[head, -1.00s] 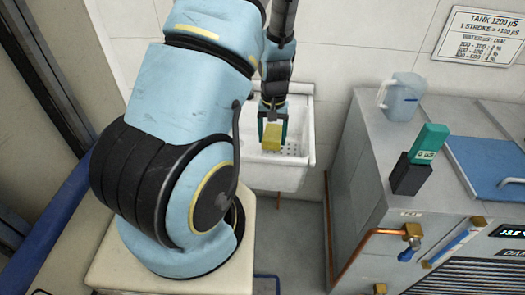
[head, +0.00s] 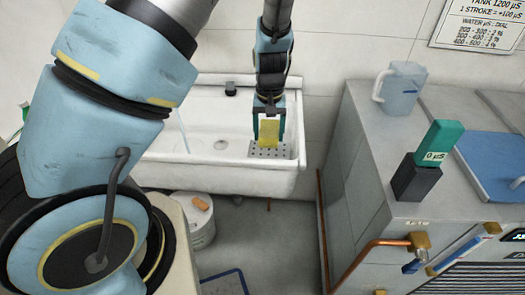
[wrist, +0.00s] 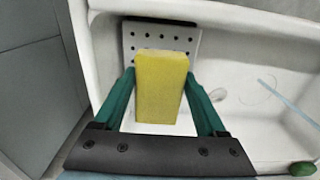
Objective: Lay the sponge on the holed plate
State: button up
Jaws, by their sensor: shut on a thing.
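The yellow sponge (head: 268,133) is held upright between the green fingers of my gripper (head: 269,128). In the wrist view the sponge (wrist: 160,88) fills the space between the two fingertips (wrist: 160,82). The holed plate (head: 266,151) lies at the right end of the white sink, just under the sponge. In the wrist view the plate (wrist: 185,40) shows behind the sponge, which covers part of it. I cannot tell whether the sponge touches the plate.
The white sink (head: 215,178) has a raised rim around the plate. A clear jug (head: 401,88) and a green meter (head: 440,143) in a black holder (head: 415,180) stand on the grey machine at right. A white bucket (head: 197,228) is on the floor below the sink.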

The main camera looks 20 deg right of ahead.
aim_at(269, 133)
jog(key=shift+f+p, duration=0.35)
jog(key=shift+f, duration=3.25)
jog(key=shift+f, duration=0.1)
jog(key=o, duration=1.1)
jog(key=shift+o, duration=0.2)
notch_tip(269, 133, up, 12)
jog(key=shift+r+b, duration=0.15)
jog(key=shift+b, duration=0.2)
jog(key=a+r+n, duration=0.1)
jog(key=a+r, duration=0.3)
jog(key=a, duration=0.5)
jog(key=s+a+r+n+t, duration=0.1)
jog(key=a+r, duration=0.2)
jog(key=a, duration=0.7)
jog(key=s+a+r+n, duration=0.1)
jog(key=a+r, duration=0.3)
jog(key=a, duration=0.6)
jog(key=shift+s+a+r+n+t, duration=0.2)
jog(key=shift+a+r+n+t, duration=0.1)
jog(key=shift+r+n, duration=0.1)
